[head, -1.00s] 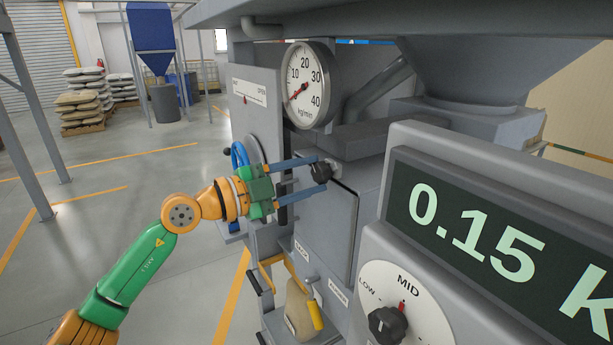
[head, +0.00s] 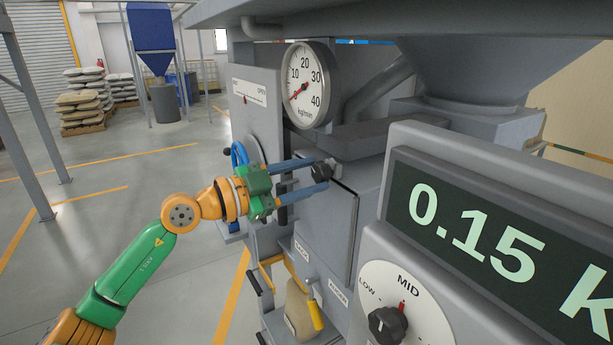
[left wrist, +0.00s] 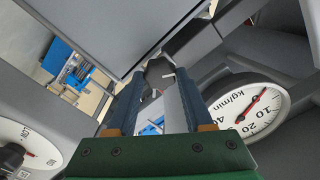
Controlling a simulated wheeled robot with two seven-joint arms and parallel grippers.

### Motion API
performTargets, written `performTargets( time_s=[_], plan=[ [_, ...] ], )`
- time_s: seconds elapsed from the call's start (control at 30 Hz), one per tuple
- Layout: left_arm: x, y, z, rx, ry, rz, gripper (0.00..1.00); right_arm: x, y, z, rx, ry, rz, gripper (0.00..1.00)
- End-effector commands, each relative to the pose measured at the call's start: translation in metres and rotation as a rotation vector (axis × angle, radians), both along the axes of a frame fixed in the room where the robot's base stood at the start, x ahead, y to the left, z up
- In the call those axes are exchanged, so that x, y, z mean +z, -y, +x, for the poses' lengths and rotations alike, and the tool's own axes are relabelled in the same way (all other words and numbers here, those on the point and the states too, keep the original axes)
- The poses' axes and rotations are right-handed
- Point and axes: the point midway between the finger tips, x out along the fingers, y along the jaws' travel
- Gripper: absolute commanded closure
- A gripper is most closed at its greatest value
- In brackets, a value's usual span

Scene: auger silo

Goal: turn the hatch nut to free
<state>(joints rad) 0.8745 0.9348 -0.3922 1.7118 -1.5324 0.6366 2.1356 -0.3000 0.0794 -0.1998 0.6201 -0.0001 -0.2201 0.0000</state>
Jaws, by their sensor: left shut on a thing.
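The hatch nut (head: 321,171) is a dark knob at the top edge of the grey hatch (head: 327,225) on the machine's front. My left gripper (head: 318,176) reaches it from the left, with its two blue fingers on either side of the nut, shut on it. In the left wrist view the dark nut (left wrist: 158,72) shows between the tips of the fingers (left wrist: 157,84). The fingers partly hide the nut. My right gripper is in neither view.
A round kg/min gauge (head: 308,85) is above the nut. A blue handwheel (head: 240,158) sits behind my left gripper. A panel with a 0.15 display (head: 480,225) and a LOW-MID dial (head: 400,305) stands at the right. A filled sack (head: 300,308) is below the hatch.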

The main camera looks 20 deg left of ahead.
Motion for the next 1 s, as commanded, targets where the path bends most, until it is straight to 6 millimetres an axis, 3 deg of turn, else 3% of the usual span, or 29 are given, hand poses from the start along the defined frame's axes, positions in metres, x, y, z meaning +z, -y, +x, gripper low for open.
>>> performTargets(
  time_s=[0.17,0.2,0.3,0.63,0.83,1.0],
  plan=[
    [0.003,-0.001,0.000,0.002,0.006,-0.006,1.00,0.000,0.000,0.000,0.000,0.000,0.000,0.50],
    [0.003,-0.001,0.000,0.002,0.006,-0.006,0.46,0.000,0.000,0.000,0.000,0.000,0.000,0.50],
    [0.003,-0.001,0.000,0.002,0.005,-0.004,0.19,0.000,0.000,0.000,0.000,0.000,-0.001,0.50],
    [-0.002,-0.004,-0.003,0.002,0.002,0.000,0.19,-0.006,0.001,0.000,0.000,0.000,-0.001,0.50],
    [-0.009,-0.029,-0.035,0.006,0.003,0.003,0.19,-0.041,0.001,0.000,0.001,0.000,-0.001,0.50],
    [-0.004,-0.043,-0.053,0.003,0.002,0.001,0.19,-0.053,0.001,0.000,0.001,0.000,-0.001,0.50]
  ],
)
